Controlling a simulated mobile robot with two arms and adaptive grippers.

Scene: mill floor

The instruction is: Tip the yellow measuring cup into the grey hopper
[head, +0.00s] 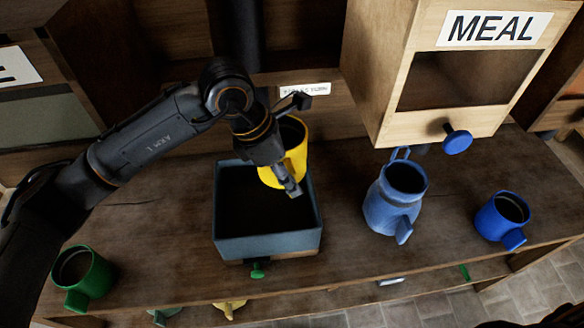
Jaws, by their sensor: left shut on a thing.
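The yellow measuring cup (297,139) is upright or only slightly tilted, at the back right of the grey hopper. My left gripper (290,150) is shut on the cup and partly hides it. The grey hopper (268,244) is an open square box on the bench, dark inside, so I cannot tell what it holds. The cup overlaps the hopper's right rear rim in the picture; its exact height above the rim is unclear.
A green cup (85,277) stands at the front left. A blue jug (394,198) and a blue cup (502,219) stand right of the hopper. A wooden MEAL bin (425,119) with a blue knob (457,140) overhangs the back right. Bare bench lies left of the hopper.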

